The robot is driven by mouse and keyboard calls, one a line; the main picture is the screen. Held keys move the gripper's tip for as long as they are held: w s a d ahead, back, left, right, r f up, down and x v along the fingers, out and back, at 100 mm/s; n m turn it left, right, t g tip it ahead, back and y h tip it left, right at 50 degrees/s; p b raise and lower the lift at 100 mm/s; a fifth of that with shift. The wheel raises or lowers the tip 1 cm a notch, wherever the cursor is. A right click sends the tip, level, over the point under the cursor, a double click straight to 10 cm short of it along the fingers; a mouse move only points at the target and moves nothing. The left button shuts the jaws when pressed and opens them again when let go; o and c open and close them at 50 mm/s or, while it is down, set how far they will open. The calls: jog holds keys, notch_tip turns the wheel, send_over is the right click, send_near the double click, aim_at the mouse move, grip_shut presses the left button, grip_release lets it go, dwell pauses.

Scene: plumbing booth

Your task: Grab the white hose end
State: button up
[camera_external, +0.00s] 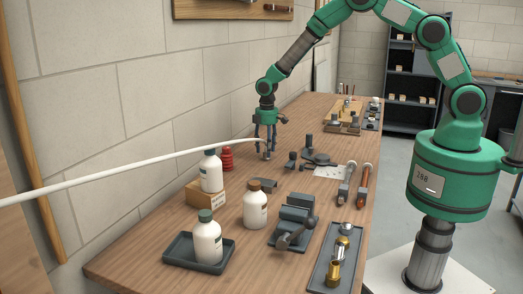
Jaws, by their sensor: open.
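A long white hose (120,173) comes in from the left edge of the picture and stretches across above the bench. Its free end (262,142) reaches my gripper. My gripper (266,156) points down over the far left part of the wooden bench, with its fingers open. The hose end appears at or between the fingers, partly hidden by them; I cannot tell whether they touch it.
A grey vise (293,222) and a tray of brass fittings (334,272) lie at the near right. Red rings (227,158) stand near the wall.

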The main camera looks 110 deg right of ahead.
grip_shut()
jog(key=shift+r, duration=0.15)
jog(key=shift+r, duration=0.6)
notch_tip(320, 180, up, 2)
jog(key=shift+r, duration=0.1)
jog(key=s+a+r, duration=0.1)
jog(key=s+a, duration=0.9)
jog(key=s, duration=0.2)
jog(key=shift+a+r+p, duration=0.15)
jog(key=shift+a+p, duration=0.2)
jog(key=shift+p, duration=0.1)
